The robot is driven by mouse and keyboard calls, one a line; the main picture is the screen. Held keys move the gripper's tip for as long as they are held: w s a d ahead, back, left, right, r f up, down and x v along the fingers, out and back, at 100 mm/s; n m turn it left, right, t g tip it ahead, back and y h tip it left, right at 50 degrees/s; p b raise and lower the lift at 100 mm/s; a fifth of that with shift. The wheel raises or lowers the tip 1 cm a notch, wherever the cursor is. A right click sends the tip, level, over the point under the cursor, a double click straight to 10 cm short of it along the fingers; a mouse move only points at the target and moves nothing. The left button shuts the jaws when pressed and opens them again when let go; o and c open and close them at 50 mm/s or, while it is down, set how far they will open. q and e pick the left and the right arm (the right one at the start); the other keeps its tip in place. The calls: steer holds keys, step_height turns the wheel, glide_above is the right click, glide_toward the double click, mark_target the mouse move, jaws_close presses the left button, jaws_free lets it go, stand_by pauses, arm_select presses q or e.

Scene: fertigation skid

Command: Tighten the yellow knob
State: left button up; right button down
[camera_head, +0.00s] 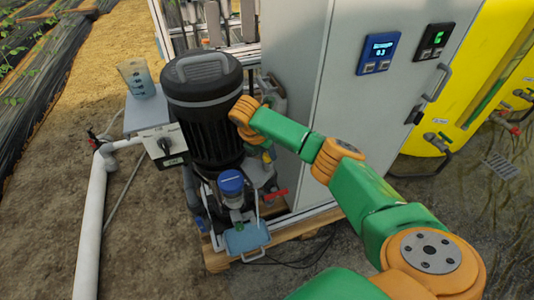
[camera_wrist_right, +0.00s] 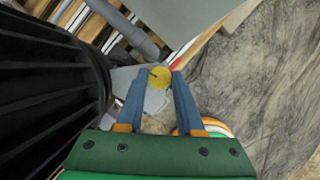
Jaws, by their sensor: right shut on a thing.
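The yellow knob (camera_wrist_right: 159,77) shows in the right wrist view between the fingertips of my right gripper (camera_wrist_right: 157,80). The two blue-grey fingers are closed on it from both sides. In the head view the knob is hidden behind my right arm and the black pump. My right arm reaches in from the lower right, and its wrist (camera_head: 252,118) is beside the black pump housing (camera_head: 205,105). My left gripper does not show in either view.
A grey cabinet (camera_head: 350,110) with a blue display (camera_head: 378,53) stands right of the pump. A blue-capped filter (camera_head: 231,182) and a red lever (camera_head: 276,194) sit in front. A beaker (camera_head: 137,79) stands at the left. A yellow tank (camera_head: 455,100) is at the far right.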

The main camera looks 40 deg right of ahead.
steer(key=shift+m+g+b, duration=0.4)
steer(key=shift+m, duration=0.8)
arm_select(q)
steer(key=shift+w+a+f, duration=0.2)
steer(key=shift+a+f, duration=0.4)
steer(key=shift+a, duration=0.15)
arm_select(e)
steer(key=shift+m, duration=0.4)
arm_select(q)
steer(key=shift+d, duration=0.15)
arm_select(e)
steer(key=c, duration=0.7)
jaws_free()
steer(key=shift+o, duration=0.8)
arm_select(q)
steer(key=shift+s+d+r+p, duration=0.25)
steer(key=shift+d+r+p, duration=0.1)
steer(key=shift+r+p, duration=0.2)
arm_select(e)
steer(key=v, duration=0.7)
